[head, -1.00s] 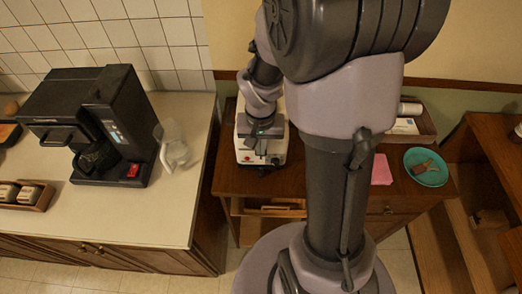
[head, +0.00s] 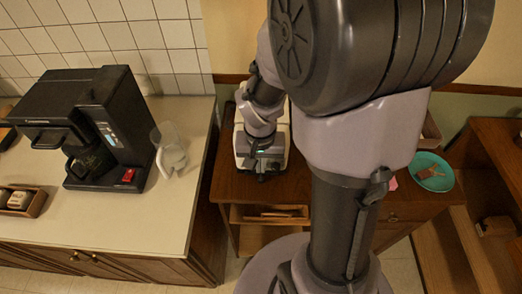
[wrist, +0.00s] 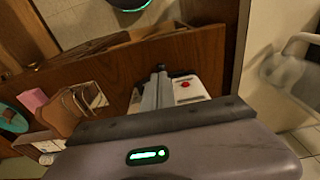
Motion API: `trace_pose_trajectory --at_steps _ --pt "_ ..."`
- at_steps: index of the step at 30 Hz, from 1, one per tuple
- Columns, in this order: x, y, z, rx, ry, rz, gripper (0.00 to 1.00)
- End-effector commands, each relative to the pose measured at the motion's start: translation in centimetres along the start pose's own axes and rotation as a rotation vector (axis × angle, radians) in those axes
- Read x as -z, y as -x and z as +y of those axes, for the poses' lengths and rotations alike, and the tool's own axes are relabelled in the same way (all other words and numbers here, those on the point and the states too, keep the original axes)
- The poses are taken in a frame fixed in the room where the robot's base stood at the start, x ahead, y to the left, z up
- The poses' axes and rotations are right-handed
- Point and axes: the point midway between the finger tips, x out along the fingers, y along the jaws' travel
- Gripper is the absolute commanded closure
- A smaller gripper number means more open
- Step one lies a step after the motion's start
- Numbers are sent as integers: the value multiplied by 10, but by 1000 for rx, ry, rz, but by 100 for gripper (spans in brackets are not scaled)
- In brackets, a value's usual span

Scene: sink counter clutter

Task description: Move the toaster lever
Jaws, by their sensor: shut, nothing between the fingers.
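The white toaster (head: 241,146) stands on the brown wooden cabinet, partly hidden behind my arm in the head view. In the wrist view part of the toaster (wrist: 207,87) shows, with a red button on its pale face. My gripper (head: 262,175) is over the toaster's front side in the head view. In the wrist view the gripper (wrist: 160,72) has its fingers together with nothing between them, close beside the red button. I cannot tell whether the fingers touch the toaster. The lever cannot be made out; the gripper may cover it.
A partly open drawer (head: 270,215) is below the toaster. A black coffee maker (head: 110,130) and a clear pitcher (head: 170,148) stand on the left counter. A teal plate (head: 430,168) lies on the cabinet's right side. A gap separates counter and cabinet.

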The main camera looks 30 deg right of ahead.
Motion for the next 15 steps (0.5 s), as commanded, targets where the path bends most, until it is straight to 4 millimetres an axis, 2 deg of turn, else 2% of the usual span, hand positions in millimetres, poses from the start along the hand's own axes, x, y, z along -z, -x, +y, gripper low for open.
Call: trace_pose_trajectory --at_steps 5,15 --pt "1 25 0 1 0 4 100" --pt "2 111 0 2 0 5 100"
